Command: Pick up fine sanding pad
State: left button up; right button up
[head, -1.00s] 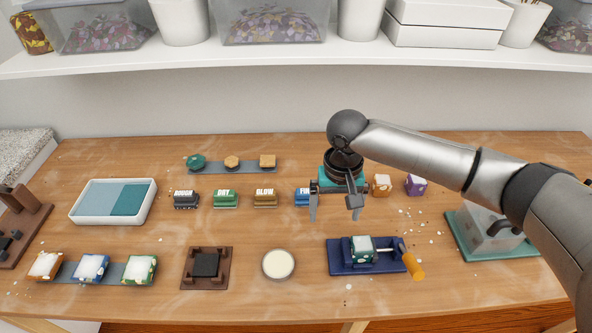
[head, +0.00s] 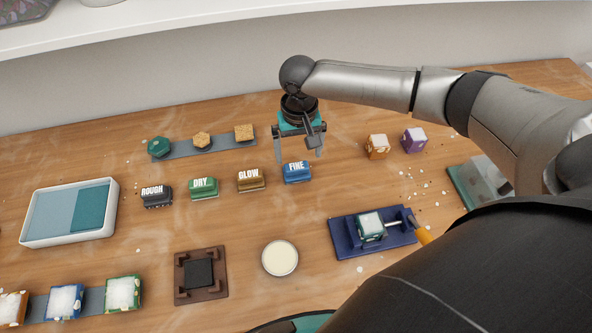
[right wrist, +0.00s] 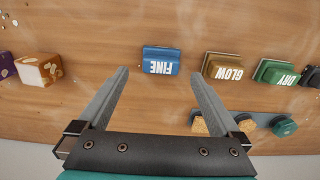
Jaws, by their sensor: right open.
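The fine sanding pad (head: 297,172) is a blue block labelled FINE, at the right end of a row of labelled pads on the wooden table. In the right wrist view the pad (right wrist: 161,60) lies ahead of the fingertips, roughly centred between them. My right gripper (head: 299,157) is open and empty, just behind and above the pad in the head view; its fingers (right wrist: 158,80) are spread wide in the wrist view. It does not touch the pad. My left gripper is not in view.
The green DRY pad (head: 203,188), brown GLOW pad (head: 251,180) and dark ROUGH pad (head: 156,196) stand left of it. Orange (head: 377,147) and purple (head: 414,139) cubes stand right. A blue fixture (head: 345,239) and round cream dish (head: 280,258) are in front.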

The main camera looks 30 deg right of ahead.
aim_at(298, 169)
notch_tip(298, 169, down, 9)
jog(key=shift+a+r+b, duration=0.1)
jog(key=shift+r+b, duration=0.05)
jog(key=shift+b, duration=0.8)
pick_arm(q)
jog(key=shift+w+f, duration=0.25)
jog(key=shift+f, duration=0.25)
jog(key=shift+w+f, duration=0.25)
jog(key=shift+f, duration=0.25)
pick_arm(e)
jog(key=shift+c, duration=0.2)
jog(key=shift+r, duration=0.1)
jog(key=c, duration=1.1)
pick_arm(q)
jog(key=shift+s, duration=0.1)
pick_arm(e)
jog(key=shift+r, duration=0.1)
pick_arm(q)
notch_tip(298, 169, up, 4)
jog(key=p, duration=0.4)
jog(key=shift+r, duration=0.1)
pick_arm(e)
notch_tip(298, 169, up, 20)
jog(key=shift+f, duration=0.1)
